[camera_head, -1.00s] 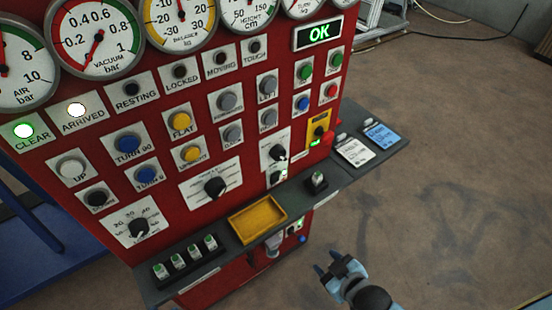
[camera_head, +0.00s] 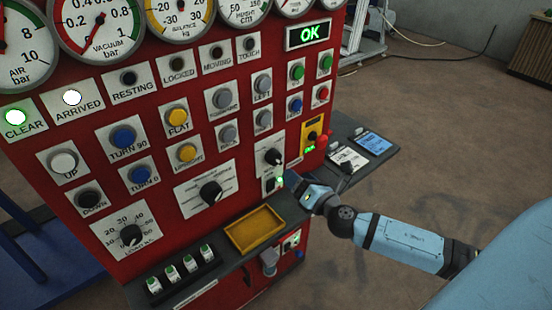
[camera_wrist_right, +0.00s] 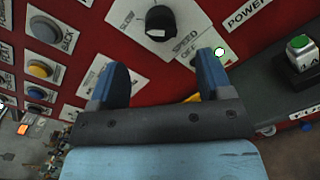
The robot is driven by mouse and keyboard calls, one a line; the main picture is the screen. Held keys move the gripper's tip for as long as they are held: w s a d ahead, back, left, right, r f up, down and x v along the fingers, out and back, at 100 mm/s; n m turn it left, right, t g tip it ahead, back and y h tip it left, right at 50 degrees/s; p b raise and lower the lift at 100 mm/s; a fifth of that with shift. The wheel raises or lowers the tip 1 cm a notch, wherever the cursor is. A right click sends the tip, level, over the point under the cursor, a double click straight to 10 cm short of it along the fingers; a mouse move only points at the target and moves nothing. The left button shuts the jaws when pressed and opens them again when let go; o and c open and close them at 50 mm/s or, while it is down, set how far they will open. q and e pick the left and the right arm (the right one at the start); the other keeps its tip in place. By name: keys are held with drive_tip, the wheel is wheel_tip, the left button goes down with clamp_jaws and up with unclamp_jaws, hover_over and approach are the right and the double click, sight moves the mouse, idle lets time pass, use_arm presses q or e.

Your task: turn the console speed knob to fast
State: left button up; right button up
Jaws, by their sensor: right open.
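The speed knob (camera_head: 272,157) is a black rotary knob on a white plate on the red console's front. Its pointer direction is too small to tell in the head view. It shows at the top of the right wrist view (camera_wrist_right: 160,20), with the word SPEED printed beside it. My right gripper (camera_head: 288,180) is just below and right of the knob, close to the panel. In the right wrist view its two blue fingers (camera_wrist_right: 161,70) are spread with nothing between them, and the knob lies beyond the tips, apart from them. My left gripper is not in view.
A grey shelf with a yellow tray (camera_head: 256,230) juts out below the panel. Green-topped blocks (camera_head: 178,272) stand on its left. A red button (camera_head: 321,142) beside a yellow plate (camera_head: 311,133) and a blue-screened card (camera_head: 373,143) are to the right. Open floor lies further right.

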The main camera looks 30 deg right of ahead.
sight(279, 161)
drive_tip(key=w+p, duration=0.1)
drive_tip(key=w, duration=0.8)
drive_tip(key=shift+w+a, duration=0.15)
drive_tip(key=shift+w, duration=0.05)
drive_tip(key=c, duration=0.9)
